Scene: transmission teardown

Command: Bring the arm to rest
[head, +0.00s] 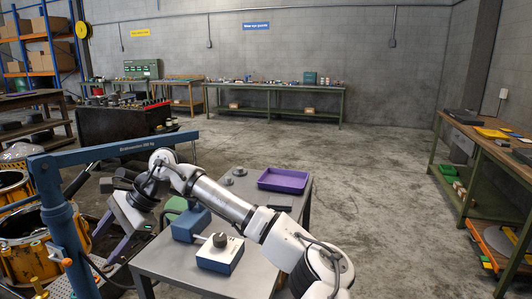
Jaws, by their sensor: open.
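My arm reaches from the lower right over the grey table (160,262) and bends down at its far end on the left. My gripper (104,243) hangs off the table's left side, between the table and the blue hoist. Its two fingers are apart and I see nothing held between them. The fingertips are small and partly lost against the dark clutter behind.
The blue hoist (62,215) stands close on the left, beside orange housings (18,242). The table bears a purple tray (284,181), a blue-and-white box (220,253) and a blue block (190,225). A workbench (480,150) stands right; the middle floor is clear.

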